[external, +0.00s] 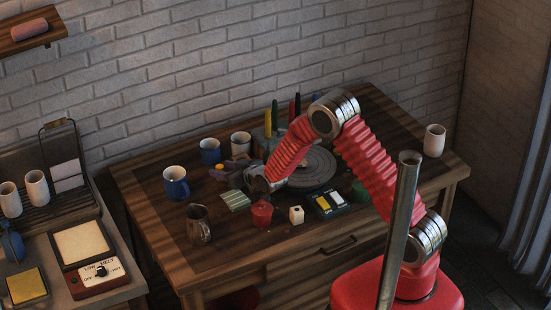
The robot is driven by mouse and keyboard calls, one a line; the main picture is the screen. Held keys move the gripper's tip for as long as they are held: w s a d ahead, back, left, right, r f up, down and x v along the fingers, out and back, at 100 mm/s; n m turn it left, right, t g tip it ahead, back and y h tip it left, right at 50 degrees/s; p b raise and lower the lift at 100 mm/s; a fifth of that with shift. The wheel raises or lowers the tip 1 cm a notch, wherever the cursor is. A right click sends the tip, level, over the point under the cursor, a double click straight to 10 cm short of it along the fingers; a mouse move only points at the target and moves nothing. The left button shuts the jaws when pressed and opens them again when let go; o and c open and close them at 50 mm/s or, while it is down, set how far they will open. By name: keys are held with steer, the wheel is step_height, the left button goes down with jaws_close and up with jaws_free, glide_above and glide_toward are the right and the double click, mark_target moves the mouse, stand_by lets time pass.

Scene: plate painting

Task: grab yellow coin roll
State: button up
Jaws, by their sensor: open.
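My gripper (224,173) is low over the table, left of the turntable, pointing left. It is open. A small yellow-orange piece (219,167) shows right at its fingertips; it may be the yellow coin roll, but it is too small to be sure. I cannot tell whether the fingers touch it. My wrist and gripper hide part of the area behind them.
On the wooden table (145,190), blue mugs (176,184) (210,151) and a white mug (241,143) stand nearby.

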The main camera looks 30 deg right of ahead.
steer(key=shift+c, duration=0.5)
jaws_close()
steer(key=shift+r, duration=0.1)
step_height(320, 180, up, 10)
stand_by(0.8)
stand_by(0.4)
